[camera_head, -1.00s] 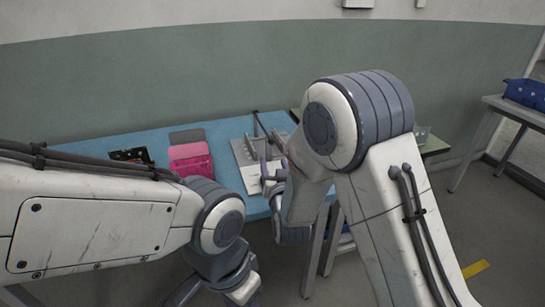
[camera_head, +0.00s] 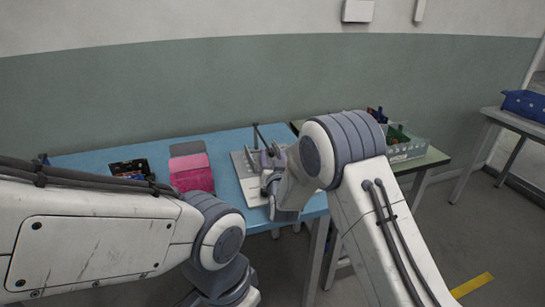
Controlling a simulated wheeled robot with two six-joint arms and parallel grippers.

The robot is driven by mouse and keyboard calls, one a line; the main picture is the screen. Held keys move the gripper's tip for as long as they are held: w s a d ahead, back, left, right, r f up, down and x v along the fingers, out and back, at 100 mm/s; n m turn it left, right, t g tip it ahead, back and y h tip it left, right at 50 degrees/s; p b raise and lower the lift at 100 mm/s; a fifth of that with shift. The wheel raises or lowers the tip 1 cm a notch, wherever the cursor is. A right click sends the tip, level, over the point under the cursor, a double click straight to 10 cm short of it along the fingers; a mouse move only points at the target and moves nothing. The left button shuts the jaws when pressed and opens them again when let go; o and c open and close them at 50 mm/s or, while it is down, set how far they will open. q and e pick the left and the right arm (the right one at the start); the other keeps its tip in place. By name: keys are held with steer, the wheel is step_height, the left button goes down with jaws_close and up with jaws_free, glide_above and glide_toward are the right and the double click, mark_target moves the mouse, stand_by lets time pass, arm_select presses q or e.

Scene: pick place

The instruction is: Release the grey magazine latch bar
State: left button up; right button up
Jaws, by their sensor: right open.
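A pale grey fixture plate (camera_head: 246,184) lies on the blue table, with upright grey parts at its back. A thin dark grey bar (camera_head: 261,135) rises from it at a tilt; I cannot tell whether this is the magazine latch bar. My right gripper (camera_head: 271,158) is open over the right side of the fixture, close to the upright parts. It and its wrist hide part of the fixture, and I cannot tell whether it touches anything. My left arm crosses the lower left; its gripper is out of view.
A filled grey bin (camera_head: 408,153) stands on the green table at right. A blue bin (camera_head: 525,104) sits on a far bench.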

jaws_close()
stand_by(1.4)
